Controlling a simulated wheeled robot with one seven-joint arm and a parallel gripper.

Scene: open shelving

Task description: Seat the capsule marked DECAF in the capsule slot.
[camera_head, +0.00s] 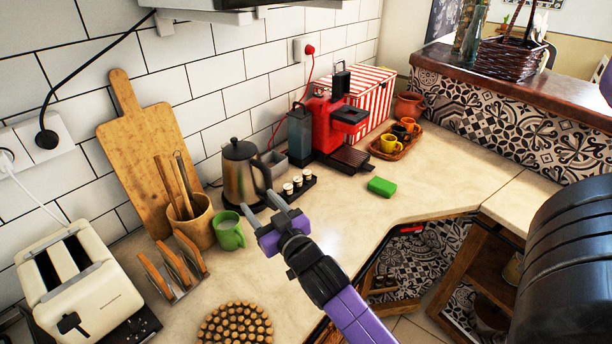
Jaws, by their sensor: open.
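Several small capsules (297,181) with pale tops stand in a row in a dark holder (311,184) on the counter. Their markings are too small to read, so I cannot tell which is DECAF. The red coffee machine (322,122) stands behind them against the tiled wall. A black part sticks up at its top; I cannot make out the capsule slot. My gripper (264,208) is open and empty, in front of the holder and kettle in the picture, with its fingers pointing toward the back left.
A steel kettle (240,170) stands just left of the holder, a green mug (229,233) nearer. A green sponge (381,187) and a tray of cups (396,148) lie right. A wooden trivet (235,325) is at the front. The counter's right part is clear.

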